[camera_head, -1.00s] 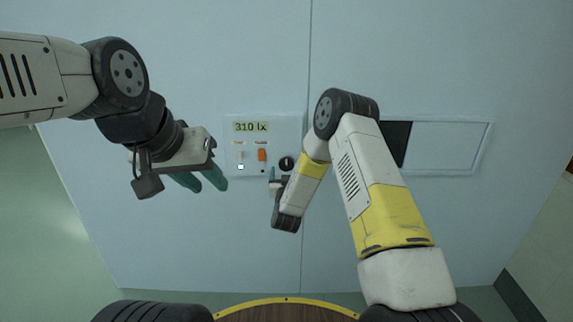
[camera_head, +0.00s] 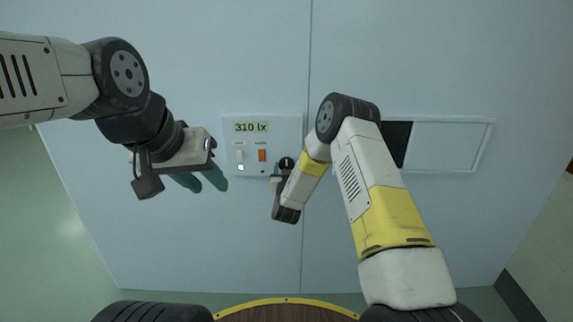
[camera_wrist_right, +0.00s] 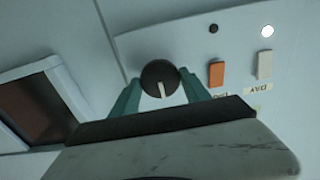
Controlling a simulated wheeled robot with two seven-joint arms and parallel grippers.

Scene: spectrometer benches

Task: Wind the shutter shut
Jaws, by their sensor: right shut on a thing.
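The shutter (camera_head: 445,146) is a pale panel in a framed opening on the wall, right of my right arm. A dark gap shows at its left, so it stands partly open. The control panel (camera_head: 230,125) carries a display reading 310 lx, an orange switch (camera_head: 262,155), a white switch (camera_head: 239,156) and a black round knob (camera_head: 287,163). My right gripper (camera_head: 281,168) is at the knob. In the right wrist view its teal fingers are on both sides of the knob (camera_wrist_right: 160,78), shut on it. My left gripper (camera_head: 205,183) is open and empty, left of the panel.
In the right wrist view the opening's frame (camera_wrist_right: 70,75) is at the left. The wall is clear above and below the panel. A brown edge shows at the bottom of the head view.

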